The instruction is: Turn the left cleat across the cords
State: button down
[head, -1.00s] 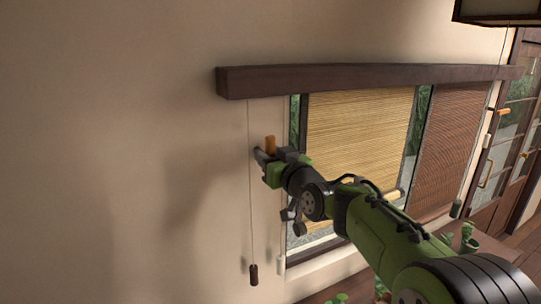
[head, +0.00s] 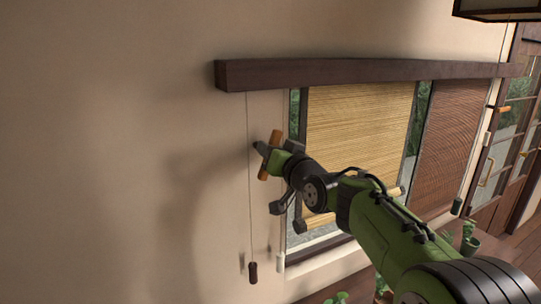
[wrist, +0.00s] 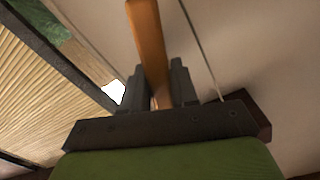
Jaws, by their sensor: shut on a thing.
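The left cleat (head: 264,170) is an orange wooden bar on the wall left of the window. It stands tilted, its top leaning right in the head view. My gripper (head: 269,152) is shut on its middle. In the wrist view the cleat (wrist: 147,35) runs up from between the fingers (wrist: 158,88). One thin cord (head: 248,190) hangs left of the cleat to a dark tassel (head: 253,272). A white tassel (head: 279,262) hangs to the right, its cord partly hidden by my gripper. One cord (wrist: 200,50) passes right of the cleat in the wrist view.
A dark wooden headrail (head: 350,73) runs above the window. A light bamboo blind (head: 358,130) and a brown blind (head: 455,150) hang below it. Another orange cleat (head: 503,109) is at the far right. Potted plants (head: 470,240) stand low right. The wall at left is clear.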

jog(key=m, duration=0.2)
jog(key=m+b, duration=0.1)
jog(key=shift+d+f+m, duration=0.2)
jog(key=shift+m, duration=0.2)
jog(key=m, duration=0.3)
jog(key=shift+w+d+f+m+b, duration=0.1)
jog(key=shift+f+m+b, duration=0.05)
jog(key=shift+m+b, duration=0.2)
jog(key=m, duration=0.6)
jog(key=shift+f, duration=0.3)
jog(key=shift+m, duration=0.25)
jog(key=c, duration=1)
grip_release()
jog(key=shift+o, duration=0.2)
jog(key=shift+d, duration=0.1)
jog(key=b+v, duration=0.4)
jog(key=v, duration=1.1)
jog(key=shift+s, duration=0.35)
